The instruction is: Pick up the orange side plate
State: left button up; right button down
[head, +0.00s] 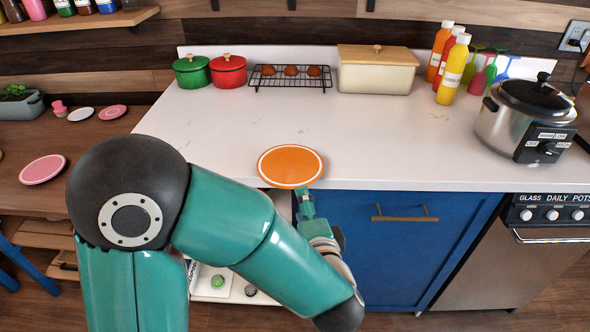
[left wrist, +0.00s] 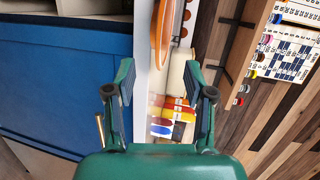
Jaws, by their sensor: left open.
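The orange side plate (head: 290,166) lies flat at the front edge of the white counter in the head view, its near rim by the edge. In the left wrist view the orange plate (left wrist: 163,30) shows nearly edge-on at the top middle. My left gripper (head: 306,203) is just below and in front of the plate's near rim in the head view. In the left wrist view my left gripper (left wrist: 160,95) has its two fingers spread apart with nothing held between them. I cannot tell whether a fingertip touches the plate. My right gripper is in neither view.
The white counter (head: 220,140) is bare around the plate. A green pot (head: 192,72), a red pot (head: 228,72), a wire rack (head: 290,78) and a cream box (head: 376,75) stand at the back. A slow cooker (head: 525,115) is at right. Blue cabinet doors (head: 400,245) lie below.

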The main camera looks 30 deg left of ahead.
aim_at(296, 181)
pick_arm(q)
jog(key=x, duration=1)
jog(key=shift+w+d+f, duration=0.1)
jog(key=shift+w+f, duration=0.1)
jog(key=shift+f, duration=0.05)
grip_shut()
